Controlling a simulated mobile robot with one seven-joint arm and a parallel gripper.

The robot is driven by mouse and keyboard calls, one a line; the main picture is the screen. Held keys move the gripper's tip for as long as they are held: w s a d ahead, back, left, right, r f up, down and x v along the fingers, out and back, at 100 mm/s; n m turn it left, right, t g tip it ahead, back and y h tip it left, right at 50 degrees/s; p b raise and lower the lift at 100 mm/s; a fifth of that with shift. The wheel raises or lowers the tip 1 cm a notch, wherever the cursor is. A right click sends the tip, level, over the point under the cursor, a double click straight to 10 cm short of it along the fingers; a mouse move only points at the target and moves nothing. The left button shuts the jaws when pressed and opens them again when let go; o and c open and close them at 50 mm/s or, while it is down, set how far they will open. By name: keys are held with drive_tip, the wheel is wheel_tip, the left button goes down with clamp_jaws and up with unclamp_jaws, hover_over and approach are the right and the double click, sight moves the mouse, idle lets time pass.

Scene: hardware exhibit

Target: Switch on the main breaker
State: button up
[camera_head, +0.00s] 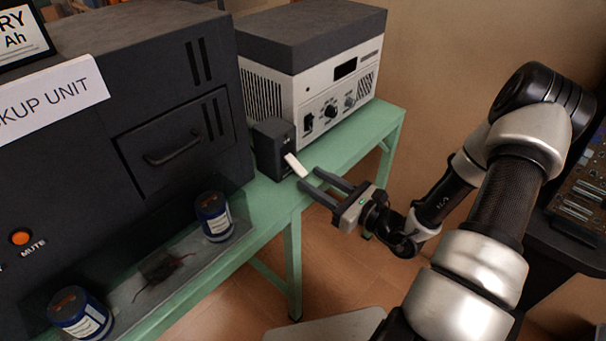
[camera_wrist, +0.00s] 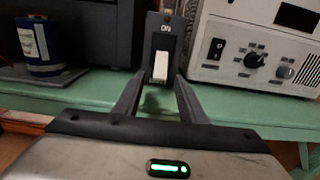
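The main breaker is a small black box (camera_head: 270,150) on the green table, between the dark backup unit and the light grey device. Its white lever (camera_head: 295,165) sticks out from the front and slopes downward. In the wrist view the breaker's dark face (camera_wrist: 172,28) carries an "ON" mark above the white lever (camera_wrist: 161,66). My gripper (camera_head: 310,178) is open and empty, with its fingertips close to the lever's free end. In the wrist view my gripper (camera_wrist: 160,77) has one finger on each side of the lever; contact cannot be told.
The dark backup unit (camera_head: 150,90) stands left of the breaker and the grey device with knobs (camera_head: 335,95) right of it. Blue cans (camera_head: 214,217) stand on the tabletop's left part. The green table edge (camera_head: 290,205) runs below the breaker; open floor lies in front.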

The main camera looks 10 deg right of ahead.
sight(304, 174)
drive_tip(key=shift+x, duration=2.3)
drive_tip(key=shift+c, duration=0.3)
clamp_jaws()
